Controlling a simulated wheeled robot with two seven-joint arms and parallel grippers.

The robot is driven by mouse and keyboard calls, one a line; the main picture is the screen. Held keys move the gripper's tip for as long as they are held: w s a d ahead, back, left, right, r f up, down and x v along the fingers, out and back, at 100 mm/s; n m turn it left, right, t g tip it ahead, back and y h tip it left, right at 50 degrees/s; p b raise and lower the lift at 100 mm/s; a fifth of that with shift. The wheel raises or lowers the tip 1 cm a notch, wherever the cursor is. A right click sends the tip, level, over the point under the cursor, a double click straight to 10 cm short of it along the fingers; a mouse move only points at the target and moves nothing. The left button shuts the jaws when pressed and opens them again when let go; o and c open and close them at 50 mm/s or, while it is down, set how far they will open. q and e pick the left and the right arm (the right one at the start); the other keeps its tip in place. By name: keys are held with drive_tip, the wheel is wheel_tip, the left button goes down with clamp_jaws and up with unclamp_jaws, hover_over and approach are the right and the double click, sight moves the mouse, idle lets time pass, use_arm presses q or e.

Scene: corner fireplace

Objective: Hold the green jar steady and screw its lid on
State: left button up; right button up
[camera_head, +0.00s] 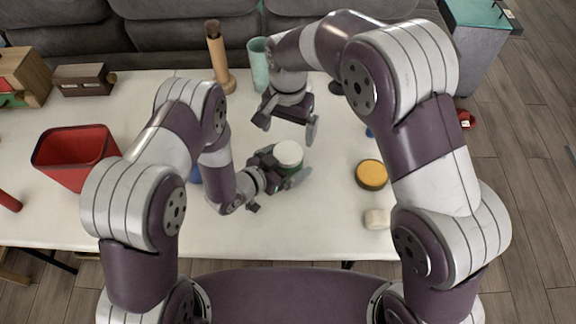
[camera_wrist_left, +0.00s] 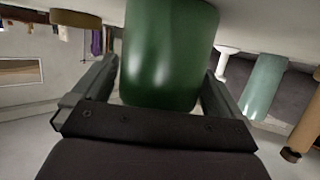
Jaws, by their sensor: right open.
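The green jar (camera_wrist_left: 172,50) stands upright on the white table; it also shows in the head view (camera_head: 285,171), partly covered by my left gripper. The white lid (camera_head: 288,152) appears as a round disc on top of the jar; I cannot tell how tightly it sits. My left gripper (camera_head: 291,164) has one finger on each side of the jar and is shut on it, low over the table. My right gripper (camera_head: 288,126) points down, open and empty, beyond and above the lid in the head view.
A red bin (camera_head: 72,155) stands at the left. A wooden post on a base (camera_head: 217,58) and a teal cup (camera_head: 259,65) stand at the back. A yellow-topped round tin (camera_head: 371,174) and a pale block (camera_head: 377,219) lie right of the jar. The front middle table is clear.

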use_arm(q)
drive_tip(key=v, duration=1.2)
drive_tip(key=shift+s+a, duration=0.3)
